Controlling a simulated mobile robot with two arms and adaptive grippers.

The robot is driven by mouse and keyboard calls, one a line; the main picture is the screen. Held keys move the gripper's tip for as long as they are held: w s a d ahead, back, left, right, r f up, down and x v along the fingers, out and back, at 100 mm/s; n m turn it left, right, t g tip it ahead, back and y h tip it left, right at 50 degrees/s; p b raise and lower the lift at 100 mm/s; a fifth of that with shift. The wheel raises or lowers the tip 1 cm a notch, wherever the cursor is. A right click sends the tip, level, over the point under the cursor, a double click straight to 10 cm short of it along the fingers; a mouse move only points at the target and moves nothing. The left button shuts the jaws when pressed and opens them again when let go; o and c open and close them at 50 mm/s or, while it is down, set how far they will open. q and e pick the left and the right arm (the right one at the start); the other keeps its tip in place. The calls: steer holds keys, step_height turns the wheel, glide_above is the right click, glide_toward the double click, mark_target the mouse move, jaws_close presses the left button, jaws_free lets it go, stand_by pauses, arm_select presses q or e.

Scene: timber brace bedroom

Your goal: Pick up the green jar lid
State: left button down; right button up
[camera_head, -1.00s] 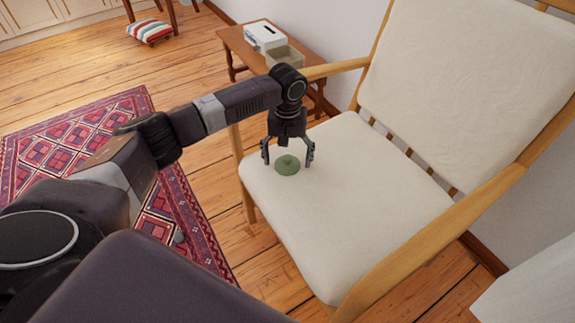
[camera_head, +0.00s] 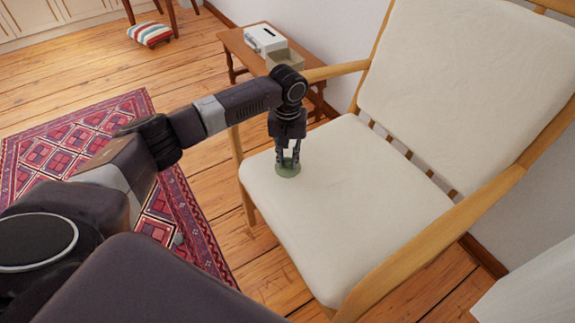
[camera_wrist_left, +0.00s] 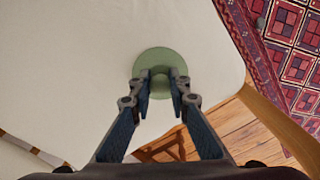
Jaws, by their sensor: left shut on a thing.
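The green jar lid (camera_head: 287,171) is a round green disc on the cream seat cushion (camera_head: 345,215) of the wooden armchair, near its front left corner. It also shows in the left wrist view (camera_wrist_left: 159,60), with the fingertips covering its middle. My left gripper (camera_head: 288,163) points straight down over the lid. Its fingers (camera_wrist_left: 160,85) are drawn close together, shut on the middle part of the lid. The lid appears to rest on the cushion still. The gripped part is hidden by the fingers. My right gripper is in neither view.
The chair's wooden armrests (camera_head: 440,240) run along both sides of the seat. A small wooden table (camera_head: 240,47) behind the chair carries a white box (camera_head: 264,38) and a beige open container (camera_head: 285,58). A red patterned rug (camera_head: 75,150) lies on the floor at left.

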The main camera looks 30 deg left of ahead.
arm_select(q)
steer(key=shift+s+f, duration=0.2)
steer(key=shift+f, duration=0.05)
